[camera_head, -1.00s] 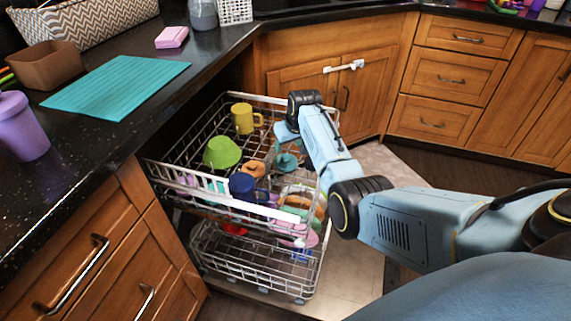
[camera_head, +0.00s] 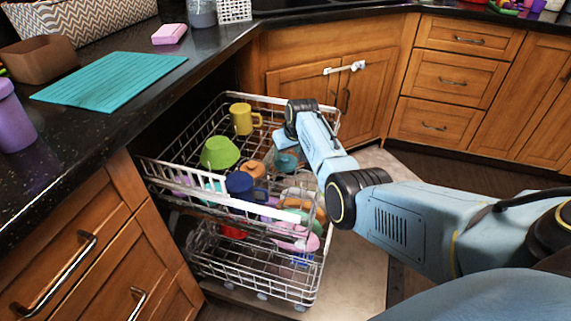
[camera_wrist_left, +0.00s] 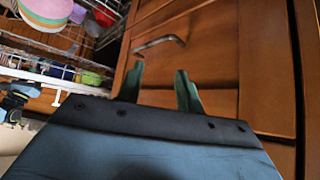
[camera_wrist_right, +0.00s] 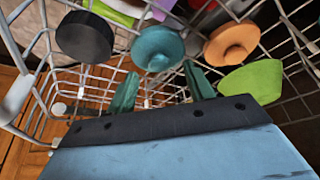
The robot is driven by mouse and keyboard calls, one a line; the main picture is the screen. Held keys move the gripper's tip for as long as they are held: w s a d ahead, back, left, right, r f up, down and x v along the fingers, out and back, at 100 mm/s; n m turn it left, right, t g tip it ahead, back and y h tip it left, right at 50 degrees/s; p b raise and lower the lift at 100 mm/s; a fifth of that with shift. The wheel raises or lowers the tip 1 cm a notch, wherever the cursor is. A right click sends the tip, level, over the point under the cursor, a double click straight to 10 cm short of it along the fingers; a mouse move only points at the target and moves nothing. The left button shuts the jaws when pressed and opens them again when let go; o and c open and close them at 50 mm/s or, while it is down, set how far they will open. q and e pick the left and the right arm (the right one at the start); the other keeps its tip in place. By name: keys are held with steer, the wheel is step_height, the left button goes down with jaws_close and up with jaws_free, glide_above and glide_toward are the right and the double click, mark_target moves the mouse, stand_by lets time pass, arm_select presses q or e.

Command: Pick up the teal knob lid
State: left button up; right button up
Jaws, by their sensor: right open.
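The teal knob lid (camera_wrist_right: 158,47) is in the upper rack of the dishwasher. In the right wrist view it shows its round knob and lies just beyond my fingertips, between a dark round piece and an orange lid. In the head view the teal lid (camera_head: 287,160) shows partly, below my right gripper's wrist. My right gripper (camera_wrist_right: 160,80) is open and empty, over the rack with the lid ahead of its fingers, apart from it. My left gripper (camera_wrist_left: 160,76) is open and empty in front of the wooden cabinet fronts, and is out of the head view.
The upper rack (camera_head: 235,203) also holds a yellow mug (camera_head: 243,119), a green bowl (camera_head: 219,153), a blue mug (camera_head: 243,185) and an orange lid (camera_wrist_right: 232,42). A lower rack (camera_head: 250,272) holds more dishes. The black counter lies to the left.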

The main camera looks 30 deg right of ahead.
mark_target(286, 159)
steer(key=b+x, duration=0.2)
steer(key=shift+f, duration=0.3)
arm_select(q)
steer(key=w+d+r+t+h, duration=0.2)
steer(key=w+d+r+t, duration=0.1)
steer(key=w+r+t, duration=0.3)
step_height(286, 159, up, 2)
steer(key=shift+d+r+t, duration=0.1)
steer(key=shift+d+t, duration=0.1)
steer(key=shift+t, duration=0.2)
arm_select(e)
steer(key=c, duration=1)
